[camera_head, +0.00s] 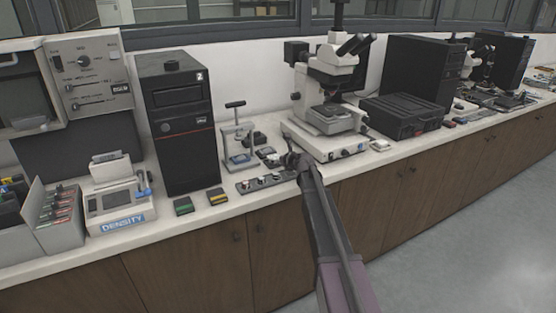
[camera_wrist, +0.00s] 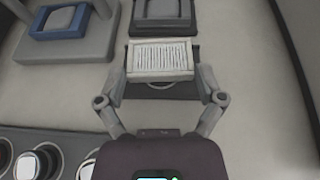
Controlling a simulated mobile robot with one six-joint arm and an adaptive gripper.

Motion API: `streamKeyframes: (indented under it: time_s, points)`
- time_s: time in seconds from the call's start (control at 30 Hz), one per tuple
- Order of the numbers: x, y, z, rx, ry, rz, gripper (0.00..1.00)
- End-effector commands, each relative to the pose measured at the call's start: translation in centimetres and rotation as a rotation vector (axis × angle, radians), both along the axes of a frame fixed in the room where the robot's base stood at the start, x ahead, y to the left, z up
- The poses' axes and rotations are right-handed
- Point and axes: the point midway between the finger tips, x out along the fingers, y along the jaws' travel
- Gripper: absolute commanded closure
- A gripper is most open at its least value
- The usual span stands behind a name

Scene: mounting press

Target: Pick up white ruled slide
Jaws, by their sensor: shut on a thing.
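The white ruled slide (camera_wrist: 160,58) shows in the wrist view as a pale frame with a panel of thin dark upright lines. My gripper (camera_wrist: 161,78) is shut on it, with one finger at each side. A dark block with a pale curved mark lies beneath the slide and is partly hidden by it. In the head view my gripper (camera_head: 296,161) is over the counter in front of the microscope, and the slide is too small to make out there.
The grey press (camera_head: 238,140) stands left of my gripper, with a blue-framed slide (camera_wrist: 60,22) on its base. A dark framed slide (camera_wrist: 163,12) lies just beyond the held one. A strip with round knobs (camera_head: 264,183) lies near the counter edge. The microscope (camera_head: 328,110) stands close behind.

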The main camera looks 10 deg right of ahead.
Motion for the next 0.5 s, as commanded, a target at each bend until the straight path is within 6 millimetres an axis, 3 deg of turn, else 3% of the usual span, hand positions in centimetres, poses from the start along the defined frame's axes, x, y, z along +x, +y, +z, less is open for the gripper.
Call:
streamKeyframes:
  time_s: [0.27,0.5]
  points:
    - [0.0,0.0,2.9,0.0,0.001,0.0,0.56]
    - [-6.0,-2.0,2.9,0.001,0.0,-0.001,0.56]
